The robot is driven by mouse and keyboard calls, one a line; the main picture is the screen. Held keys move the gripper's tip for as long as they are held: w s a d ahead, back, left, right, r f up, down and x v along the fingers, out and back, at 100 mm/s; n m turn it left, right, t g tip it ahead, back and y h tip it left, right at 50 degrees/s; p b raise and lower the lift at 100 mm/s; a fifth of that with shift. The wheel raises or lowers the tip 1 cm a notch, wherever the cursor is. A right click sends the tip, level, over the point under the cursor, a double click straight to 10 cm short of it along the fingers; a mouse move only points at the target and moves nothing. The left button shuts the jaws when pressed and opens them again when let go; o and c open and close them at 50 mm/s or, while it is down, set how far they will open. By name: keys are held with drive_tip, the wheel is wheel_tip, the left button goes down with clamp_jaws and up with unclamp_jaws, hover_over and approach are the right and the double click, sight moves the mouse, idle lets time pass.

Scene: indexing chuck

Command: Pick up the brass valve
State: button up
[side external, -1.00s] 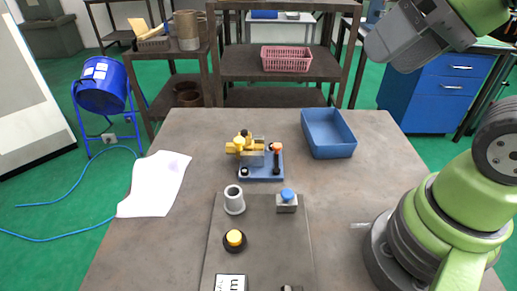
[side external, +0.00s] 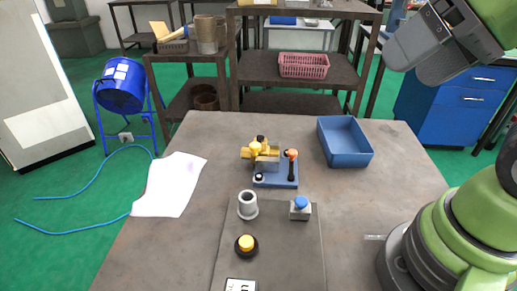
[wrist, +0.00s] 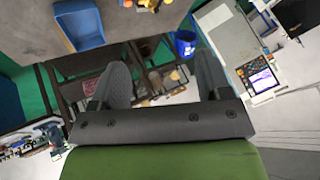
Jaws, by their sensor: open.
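The brass valve (side external: 262,151) is yellow and sits in a small grey fixture on a blue base (side external: 278,183), near the middle of the table. Parts of the valve are hidden by the fixture, and its exact outline is hard to tell. In the wrist view, yellow parts at the top edge (wrist: 148,4) seem to be the same assembly, partly cut off. My gripper (side external: 405,62) is high at the upper right, well away from the valve. In the wrist view its two fingers (wrist: 160,75) are spread apart with nothing between them.
A blue tray (side external: 344,140) stands right of the fixture. In front are a grey hollow cylinder (side external: 247,205), a block with a blue knob (side external: 300,208) and a yellow button (side external: 246,244). An orange-topped black handle (side external: 291,164) stands beside the valve. White paper (side external: 170,186) lies left.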

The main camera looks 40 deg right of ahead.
drive_tip(key=shift+o, duration=0.9)
drive_tip(key=shift+w, duration=0.1)
